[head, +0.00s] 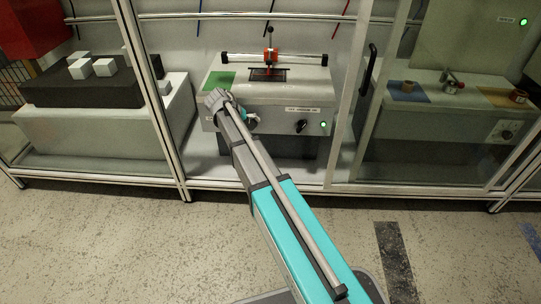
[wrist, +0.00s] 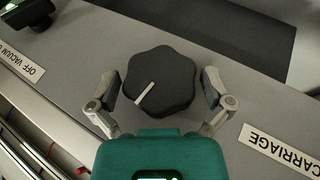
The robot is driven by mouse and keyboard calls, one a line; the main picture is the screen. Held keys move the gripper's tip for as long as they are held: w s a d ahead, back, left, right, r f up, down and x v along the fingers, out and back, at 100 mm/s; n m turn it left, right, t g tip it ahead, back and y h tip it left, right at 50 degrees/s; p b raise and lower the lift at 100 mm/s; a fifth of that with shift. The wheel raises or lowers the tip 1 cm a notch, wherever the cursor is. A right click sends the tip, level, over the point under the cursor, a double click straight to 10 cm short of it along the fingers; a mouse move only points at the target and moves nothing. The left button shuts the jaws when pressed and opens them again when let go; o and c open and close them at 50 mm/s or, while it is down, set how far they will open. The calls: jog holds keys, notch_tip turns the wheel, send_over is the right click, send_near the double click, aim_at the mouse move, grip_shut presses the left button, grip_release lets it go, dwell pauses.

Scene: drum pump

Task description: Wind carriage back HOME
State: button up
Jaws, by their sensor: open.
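The carriage (head: 270,55) is a small orange-red block with a black-knobbed post. It sits near the middle of a horizontal rail on the grey machine (head: 228,98). A black lobed knob (wrist: 158,82) with a white pointer line fills the middle of the wrist view. A label reading CARRIAGE (wrist: 282,150) lies beside it, upside down. My gripper (wrist: 165,88) is open, with one finger on each side of the knob and small gaps visible. In the head view my arm mostly hides my gripper (head: 251,121) and this knob at the machine's front.
A VACUUM switch (wrist: 28,14) stands close by in the wrist view; it also shows in the head view (head: 301,126) beside a green lamp (head: 323,124). Frame posts (head: 150,90) and a glass panel (head: 425,130) flank the machine. White blocks (head: 103,67) lie at left.

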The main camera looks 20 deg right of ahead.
jog(key=t+y+p, duration=0.1)
jog(key=y, duration=0.2)
jog(key=shift+s+d+r+m+p, duration=0.1)
jog(key=shift+m+p, duration=0.25)
jog(key=shift+m, duration=0.05)
jog(key=shift+m+t+y, duration=0.4)
jog(key=shift+t+y, duration=0.2)
jog(key=shift+y, duration=1.1)
jog(key=shift+s+r+p, duration=0.1)
jog(key=shift+r+p, duration=0.45)
jog(key=shift+p, duration=0.2)
jog(key=d+p+v, duration=0.1)
jog(key=p+v, duration=1.1)
jog(key=v, duration=0.1)
jog(key=s+f+n+g+b, duration=0.1)
jog(key=s+f+n+g, duration=0.1)
jog(key=s, duration=0.9)
jog(key=s+f+n+g+b, duration=0.2)
jog(key=s+f, duration=0.1)
jog(key=s, duration=0.9)
jog(key=shift+s+a+g+y+b, duration=0.15)
jog(key=shift+s+g+y+b, duration=0.05)
jog(key=shift+g+y+b, duration=0.1)
jog(key=w+r+m+t+p, duration=0.1)
jog(key=w+r+m+t, duration=0.1)
jog(key=w, duration=0.9)
jog(key=w+r+m+t+p, duration=0.2)
jog(key=w, duration=1)
jog(key=shift+w+a+r+t, duration=0.3)
jog(key=shift+r, duration=0.05)
